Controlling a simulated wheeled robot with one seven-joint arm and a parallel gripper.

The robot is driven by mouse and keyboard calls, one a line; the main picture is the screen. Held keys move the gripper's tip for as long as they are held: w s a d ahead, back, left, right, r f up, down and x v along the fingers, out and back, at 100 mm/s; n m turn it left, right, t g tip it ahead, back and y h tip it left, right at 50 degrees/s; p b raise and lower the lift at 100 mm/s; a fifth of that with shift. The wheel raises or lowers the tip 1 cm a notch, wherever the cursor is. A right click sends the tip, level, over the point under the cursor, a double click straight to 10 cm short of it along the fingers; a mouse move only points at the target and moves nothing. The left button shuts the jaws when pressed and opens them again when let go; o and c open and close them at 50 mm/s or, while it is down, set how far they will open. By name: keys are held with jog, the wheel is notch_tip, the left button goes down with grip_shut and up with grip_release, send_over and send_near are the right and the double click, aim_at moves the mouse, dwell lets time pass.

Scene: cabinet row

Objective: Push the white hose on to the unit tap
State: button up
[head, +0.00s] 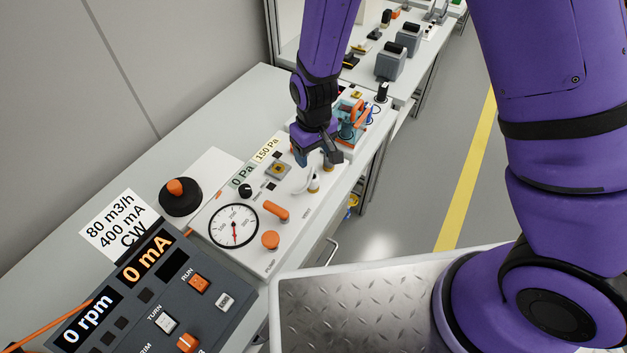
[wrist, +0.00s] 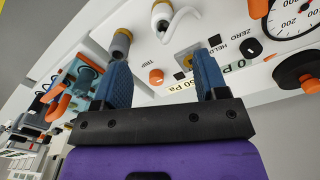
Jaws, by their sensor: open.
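The white hose (head: 301,180) is a short curved piece on the white panel unit (head: 215,208). In the wrist view the hose (wrist: 180,22) curls beside a brass-and-white tap (wrist: 162,10); I cannot tell whether it is seated on it. A second, grey-and-brass tap (wrist: 121,42) stands to its left with no hose visible on it. Which one is the unit tap is not marked legibly. My gripper (head: 318,158) is above the panel near the taps. In the wrist view my gripper (wrist: 162,62) has its blue fingers wide apart with nothing between them.
The panel carries a round gauge (head: 233,225), orange knobs (head: 270,240) and small displays (head: 243,175). A teal device with orange handles (head: 352,122) stands just beyond my gripper. A dark control box (head: 150,285) and a black-and-orange knob (head: 180,195) are nearer. The aisle floor is clear.

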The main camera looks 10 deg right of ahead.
aim_at(313, 179)
notch_tip(313, 179, down, 5)
jog(key=shift+f, duration=0.2)
dwell(0.4)
jog(key=shift+s+a+f, duration=0.1)
jog(key=shift+f, duration=1.25)
jog(key=shift+s+a+f, duration=0.1)
jog(key=shift+f, duration=1.2)
jog(key=shift+c, duration=0.3)
jog(key=c, duration=0.8)
jog(key=shift+o, duration=0.2)
jog(key=shift+r, duration=0.1)
